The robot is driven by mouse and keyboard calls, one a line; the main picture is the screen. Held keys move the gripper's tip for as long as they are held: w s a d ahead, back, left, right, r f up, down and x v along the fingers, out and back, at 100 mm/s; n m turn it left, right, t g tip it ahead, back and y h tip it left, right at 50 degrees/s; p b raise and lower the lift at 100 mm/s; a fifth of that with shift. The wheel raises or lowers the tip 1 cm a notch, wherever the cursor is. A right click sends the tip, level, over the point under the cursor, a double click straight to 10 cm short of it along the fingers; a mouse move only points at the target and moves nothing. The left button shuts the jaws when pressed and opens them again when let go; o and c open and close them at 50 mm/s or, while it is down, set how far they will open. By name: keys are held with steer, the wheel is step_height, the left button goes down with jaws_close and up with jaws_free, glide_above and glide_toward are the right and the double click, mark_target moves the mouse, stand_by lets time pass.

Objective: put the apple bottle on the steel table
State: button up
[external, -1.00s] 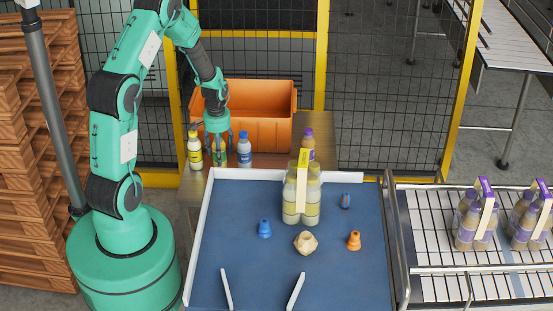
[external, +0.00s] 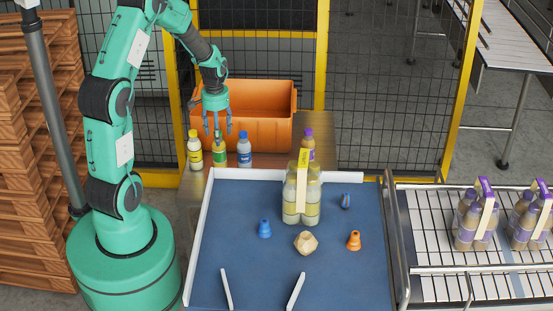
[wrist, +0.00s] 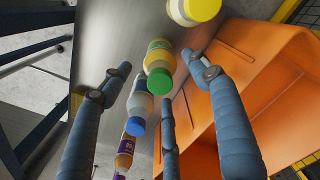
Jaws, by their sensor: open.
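The green-capped bottle, which fits the apple bottle though its label is too small to read, stands upright in the external view (external: 219,156). It stands on the grey metal table (external: 268,160) and also shows in the wrist view (wrist: 159,57). My gripper (external: 218,132) is open and empty just above its cap, fingers pointing down. In the wrist view my gripper's fingers (wrist: 155,68) spread around the line to the bottle, with nothing between them. The table shows as a brushed steel surface in the wrist view (wrist: 105,45).
A yellow-capped bottle (external: 195,150) and a blue-capped bottle (external: 244,150) flank it closely; a purple-capped bottle (external: 308,144) stands farther right. An orange crate (external: 262,137) is right behind. The blue surface (external: 345,265) in front holds a bottle pack (external: 291,200) and small parts.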

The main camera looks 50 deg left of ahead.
steer(key=shift+r, duration=1.45)
steer(key=shift+r, duration=0.1)
steer(key=shift+d+r, duration=0.2)
steer(key=shift+r, duration=0.1)
steer(key=s+d+r+m+t, duration=0.1)
steer(key=s+d+r, duration=0.2)
steer(key=d+r, duration=0.5)
steer(key=s+d+r+m+t, duration=0.1)
steer(key=s+d+r+t, duration=0.3)
steer(key=r, duration=0.7)
steer(key=s+d+r+m, duration=0.1)
steer(key=s+d+r, duration=0.4)
steer(key=s, duration=0.3)
steer(key=s+d+r+m, duration=0.1)
steer(key=s+d+r, duration=0.4)
steer(key=s+d, duration=0.2)
steer(key=shift+s+d+r+m+t, duration=0.3)
steer(key=shift+s+d+r, duration=0.1)
steer(key=shift+s, duration=0.75)
